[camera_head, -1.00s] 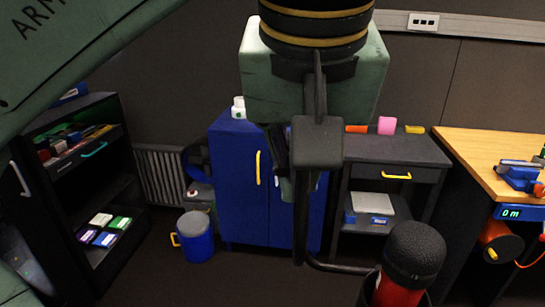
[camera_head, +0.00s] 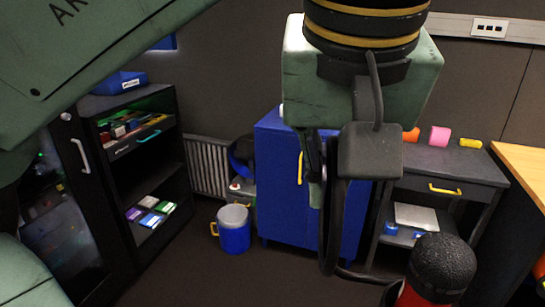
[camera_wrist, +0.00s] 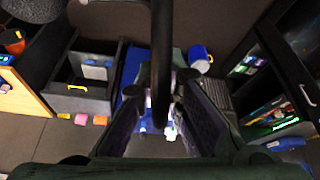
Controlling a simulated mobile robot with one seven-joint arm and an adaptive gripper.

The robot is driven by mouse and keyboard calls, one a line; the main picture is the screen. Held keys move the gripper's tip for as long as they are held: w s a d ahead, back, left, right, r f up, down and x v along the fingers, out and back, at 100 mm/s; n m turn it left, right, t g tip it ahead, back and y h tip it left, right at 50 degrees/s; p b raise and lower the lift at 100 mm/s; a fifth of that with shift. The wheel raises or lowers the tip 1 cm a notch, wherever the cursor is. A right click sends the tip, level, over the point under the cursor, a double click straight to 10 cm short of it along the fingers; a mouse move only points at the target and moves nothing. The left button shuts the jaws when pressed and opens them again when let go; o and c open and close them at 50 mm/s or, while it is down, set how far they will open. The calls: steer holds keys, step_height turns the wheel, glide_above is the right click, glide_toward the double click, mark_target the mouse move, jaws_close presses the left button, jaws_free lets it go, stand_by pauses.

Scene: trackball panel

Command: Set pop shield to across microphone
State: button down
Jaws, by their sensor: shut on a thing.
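The microphone (camera_head: 443,265) has a black foam head on a red body, low at the right in the head view. Its dark head (camera_wrist: 35,48) shows at the upper left corner of the wrist view. The pop shield (camera_head: 333,225) is a thin dark hoop seen nearly edge-on, left of the microphone; a thin arm runs from its foot towards the microphone. In the wrist view the shield (camera_wrist: 162,45) is a dark upright bar. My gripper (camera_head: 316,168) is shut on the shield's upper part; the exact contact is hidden.
Behind stand a blue cabinet (camera_head: 275,190), a dark side table (camera_head: 450,165) with small coloured items, and a wooden bench (camera_head: 527,170) at the right. A black shelf (camera_head: 150,180) and a blue bin (camera_head: 234,232) are at the left. Open floor lies between.

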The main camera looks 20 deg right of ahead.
steer(key=c, duration=1.7)
jaws_free()
